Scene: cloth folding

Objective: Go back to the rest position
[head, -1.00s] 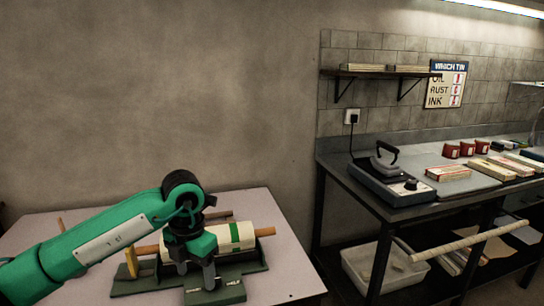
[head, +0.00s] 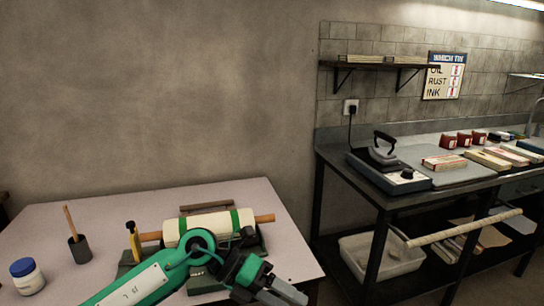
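My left arm comes in from the bottom left, and its gripper (head: 283,294) is low in the head view, in front of the table's right part. Its two grey fingers point down and right, with a gap between them and nothing seen in it. A cream cloth roll (head: 208,222) with green bands lies on a wooden rod (head: 264,218) in a dark green stand (head: 128,262). The gripper is apart from the roll, below and right of it in the picture; my arm hides part of the stand. My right gripper is not in view.
The pale table (head: 105,215) also holds a dark cup (head: 79,250) with a brush, a blue-lidded jar (head: 27,277) and a yellow-handled tool (head: 134,241). A dark workbench (head: 330,159) with an iron (head: 383,149) stands at right. The table's back left is clear.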

